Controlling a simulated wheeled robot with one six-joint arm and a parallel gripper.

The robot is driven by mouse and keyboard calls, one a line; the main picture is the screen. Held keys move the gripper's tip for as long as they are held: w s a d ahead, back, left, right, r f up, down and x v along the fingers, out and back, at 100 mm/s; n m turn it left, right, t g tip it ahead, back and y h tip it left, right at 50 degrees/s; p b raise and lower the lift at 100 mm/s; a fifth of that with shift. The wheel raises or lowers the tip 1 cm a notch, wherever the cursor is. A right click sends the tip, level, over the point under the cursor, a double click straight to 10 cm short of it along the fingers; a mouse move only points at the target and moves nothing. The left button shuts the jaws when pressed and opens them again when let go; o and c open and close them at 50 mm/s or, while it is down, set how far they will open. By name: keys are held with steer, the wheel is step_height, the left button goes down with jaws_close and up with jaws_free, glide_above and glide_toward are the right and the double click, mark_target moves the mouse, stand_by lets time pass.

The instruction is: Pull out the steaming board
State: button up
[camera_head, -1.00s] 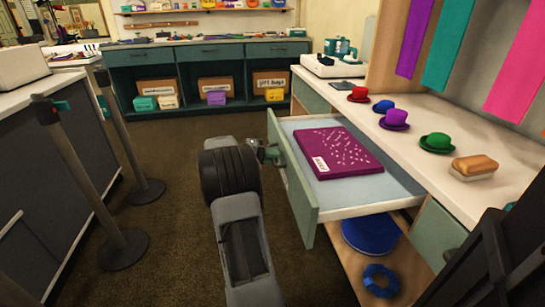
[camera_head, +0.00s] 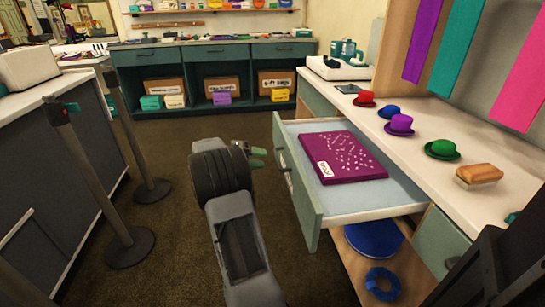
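A pull-out board (camera_head: 405,198) with a pale blue top and a green front (camera_head: 298,185) sticks out from under the right-hand counter like an open drawer. A flat purple panel (camera_head: 345,157) with pale marks and a white label lies on its top. A dark handle (camera_head: 283,161) is on the green front. My gripper (camera_head: 258,157) is just left of the handle, apart from it. Its greenish fingertips look parted, with nothing seen between them. My arm hides part of the gripper.
The counter (camera_head: 430,120) holds several small hats and a tan-topped brush (camera_head: 479,175). Post barriers (camera_head: 140,135) stand at left. A back cabinet (camera_head: 215,52) has boxes below. Brown carpet is clear between.

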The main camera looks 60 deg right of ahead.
steer(key=p+v, duration=0.1)
steer(key=v, duration=0.6)
steer(key=shift+a+p, duration=0.15)
steer(key=shift+p, duration=0.2)
steer(key=shift+w, duration=0.15)
steer(key=s+a+r+n+t+y+p, duration=0.3)
steer(key=s+a+r+t+p, duration=0.1)
steer(key=a+r+p, duration=0.5)
steer(key=s+a+r+n+t+y+p, duration=0.3)
steer(key=a+r+t+p, duration=0.3)
steer(key=a, duration=0.8)
steer(key=s+a+r+n+t+y+p, duration=0.3)
steer(key=a+r+p, duration=0.8)
steer(key=p, duration=0.5)
step_height(320, 180, up, 2)
steer(key=shift+s+a+r+n+t+y, duration=0.1)
steer(key=shift+s+a+n+t+y, duration=0.15)
steer(key=shift+s+t+y, duration=0.7)
steer(key=shift+d, duration=0.1)
